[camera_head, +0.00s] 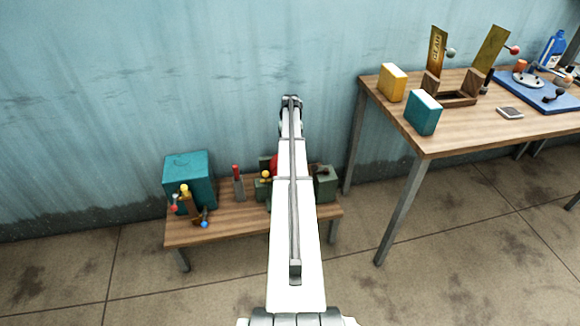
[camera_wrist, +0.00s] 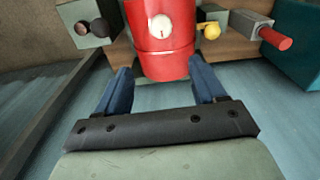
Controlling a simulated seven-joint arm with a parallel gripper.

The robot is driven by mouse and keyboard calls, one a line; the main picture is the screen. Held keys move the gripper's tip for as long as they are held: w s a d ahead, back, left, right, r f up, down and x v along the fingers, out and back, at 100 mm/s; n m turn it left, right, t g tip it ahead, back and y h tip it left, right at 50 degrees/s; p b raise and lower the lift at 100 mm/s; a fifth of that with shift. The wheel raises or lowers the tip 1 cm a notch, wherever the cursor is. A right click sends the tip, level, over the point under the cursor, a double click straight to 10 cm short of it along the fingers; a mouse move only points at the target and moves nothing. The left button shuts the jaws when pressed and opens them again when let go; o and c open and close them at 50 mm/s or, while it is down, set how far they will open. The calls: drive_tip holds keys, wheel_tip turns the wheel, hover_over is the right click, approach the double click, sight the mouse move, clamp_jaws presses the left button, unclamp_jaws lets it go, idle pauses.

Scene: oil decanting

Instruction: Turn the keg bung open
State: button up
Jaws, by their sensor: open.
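The red keg (camera_wrist: 165,62) is near the top middle of the wrist view. A round white fitting (camera_wrist: 160,25) with a small dark mark shows on it and looks like the bung. In the head view only a sliver of the red keg (camera_head: 274,162) shows, beside my arm on the low bench. My gripper (camera_wrist: 161,72) is open, with its blue fingers apart on the left and right of the keg's near end. I cannot tell whether they touch it. My arm hides the gripper in the head view.
On the low bench (camera_head: 225,229), a green box with a dark knob (camera_head: 326,184), a yellow knob (camera_head: 266,175), a red-handled grey block (camera_head: 239,187) and a teal box (camera_head: 189,172) stand close by. A taller table (camera_head: 450,135) with several items stands right.

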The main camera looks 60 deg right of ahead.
drive_tip(key=shift+n, duration=0.9)
drive_tip(key=f, duration=1.4)
drive_tip(key=shift+s+a, duration=0.2)
drive_tip(key=shift+a, duration=0.2)
drive_tip(key=c, duration=1.1)
